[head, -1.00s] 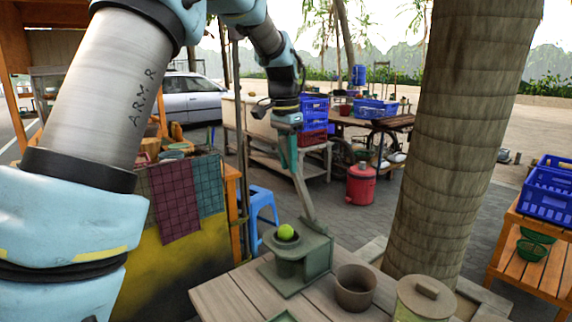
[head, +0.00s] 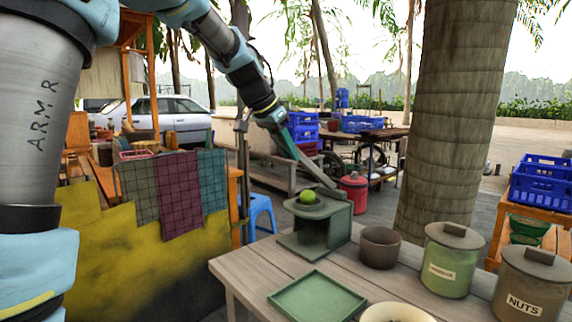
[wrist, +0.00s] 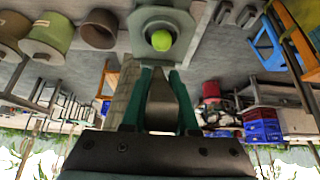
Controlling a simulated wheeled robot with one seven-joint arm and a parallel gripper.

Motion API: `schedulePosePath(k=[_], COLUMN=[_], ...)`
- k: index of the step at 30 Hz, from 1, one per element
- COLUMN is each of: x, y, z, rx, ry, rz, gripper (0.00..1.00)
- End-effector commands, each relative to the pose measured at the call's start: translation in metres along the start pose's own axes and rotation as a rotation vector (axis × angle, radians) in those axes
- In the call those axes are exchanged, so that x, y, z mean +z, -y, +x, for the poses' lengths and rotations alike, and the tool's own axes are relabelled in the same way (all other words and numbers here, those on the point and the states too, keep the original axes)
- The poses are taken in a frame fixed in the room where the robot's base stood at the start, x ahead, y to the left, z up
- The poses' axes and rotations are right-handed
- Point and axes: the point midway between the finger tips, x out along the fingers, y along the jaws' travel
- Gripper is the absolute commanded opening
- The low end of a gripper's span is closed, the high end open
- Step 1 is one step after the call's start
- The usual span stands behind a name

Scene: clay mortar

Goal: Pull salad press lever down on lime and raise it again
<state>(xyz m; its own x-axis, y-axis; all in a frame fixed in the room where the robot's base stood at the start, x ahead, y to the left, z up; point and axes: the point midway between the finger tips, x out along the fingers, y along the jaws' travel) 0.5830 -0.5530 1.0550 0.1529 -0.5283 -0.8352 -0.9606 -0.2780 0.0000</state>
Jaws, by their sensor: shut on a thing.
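The salad press (head: 325,232) is a dull green stand on the near wooden table. A bright green lime (head: 307,197) sits on its top; the lime also shows in the wrist view (wrist: 161,40). The press lever (head: 318,177) slopes from the back right of the press up and left, behind the lime. My gripper (head: 298,155) is shut on the lever near its upper end. In the wrist view, the teal fingers of my gripper (wrist: 161,74) stand on either side of the lever (wrist: 161,102). The lever is raised, clear of the lime.
A brown bowl (head: 380,250), a green lidded jar (head: 449,262) and a NUTS jar (head: 532,284) stand right of the press. A green tray (head: 316,300) lies in front. A thick tree trunk (head: 450,110) rises behind the table.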

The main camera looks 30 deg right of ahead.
Motion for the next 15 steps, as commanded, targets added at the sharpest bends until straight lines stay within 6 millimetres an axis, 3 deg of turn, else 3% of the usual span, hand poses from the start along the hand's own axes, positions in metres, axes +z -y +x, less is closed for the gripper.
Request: schedulePosePath(k=[1,15], x=[0.008,0.037], y=[0.001,0.000], z=[0.010,0.033], rx=[-0.003,-0.003], ry=[-0.021,-0.198], rz=[-0.002,0.000], gripper=[0.00,0.00])
